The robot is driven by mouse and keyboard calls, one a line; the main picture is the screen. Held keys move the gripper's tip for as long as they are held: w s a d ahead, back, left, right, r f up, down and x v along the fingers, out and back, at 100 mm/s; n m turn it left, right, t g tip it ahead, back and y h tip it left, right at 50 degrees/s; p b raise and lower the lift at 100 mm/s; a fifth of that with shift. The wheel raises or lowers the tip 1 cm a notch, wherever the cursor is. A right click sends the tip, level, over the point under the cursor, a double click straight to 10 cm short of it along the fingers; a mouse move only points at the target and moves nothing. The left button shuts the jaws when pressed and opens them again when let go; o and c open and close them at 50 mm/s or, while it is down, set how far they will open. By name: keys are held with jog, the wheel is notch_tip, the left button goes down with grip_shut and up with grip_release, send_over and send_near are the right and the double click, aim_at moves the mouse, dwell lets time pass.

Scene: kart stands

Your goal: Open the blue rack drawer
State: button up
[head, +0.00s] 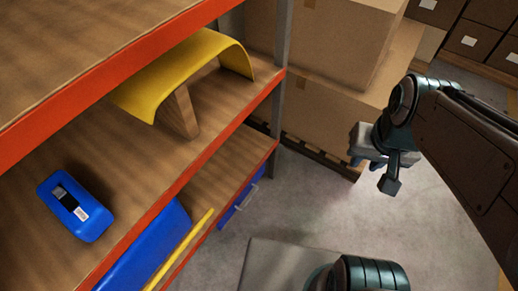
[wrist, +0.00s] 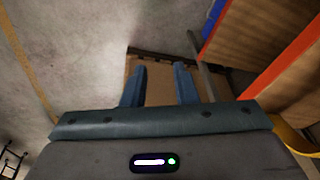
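The blue drawer (head: 238,207) shows as a narrow blue front with a pale handle, low at the end of the orange-edged rack. Most of it is hidden under the shelf above, and I cannot tell whether it is fully shut. A blue patch at the rack's edge (wrist: 212,18) in the wrist view may be the same drawer. My gripper (head: 366,162) is in the air over the floor, to the right of the rack and well apart from the drawer. In the wrist view its two fingers (wrist: 159,84) are apart with nothing between them.
The rack shelf (head: 225,105) holds a yellow curved part (head: 190,70) and a blue case (head: 75,206). A large blue part (head: 150,245) and a yellow strip lie lower. Cardboard boxes (head: 335,110) on a pallet stand behind my gripper. The grey floor (head: 305,205) beside the rack is clear.

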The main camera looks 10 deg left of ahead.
jog(key=w+a+f+m+g+y+b, duration=0.25)
jog(key=f+m+b, duration=0.2)
jog(key=f, duration=0.55)
jog(key=w+a+f+m+g+y+b, duration=0.25)
jog(key=a+f+m+b, duration=0.2)
jog(key=f, duration=0.45)
jog(key=m+t+y+b, duration=0.3)
jog(key=m+y+b, duration=0.6)
jog(key=m+b, duration=0.9)
send_near(253, 195)
jog(key=s+d+r+m+p, duration=0.1)
jog(key=s+d+r, duration=0.15)
jog(key=r, duration=0.45)
jog(key=s+d+r, duration=0.2)
jog(key=s+r, duration=0.2)
jog(key=r, duration=0.4)
notch_tip(253, 195, down, 16)
jog(key=w+a+m+t+b, duration=0.15)
jog(key=m+t+b, duration=0.4)
jog(key=m, duration=0.65)
jog(key=shift+b+x, duration=2.45)
jog(key=shift+x, duration=4.5)
jog(key=shift+w+r, duration=0.1)
jog(key=shift+w, duration=0.05)
jog(key=shift+d, duration=0.1)
grip_shut()
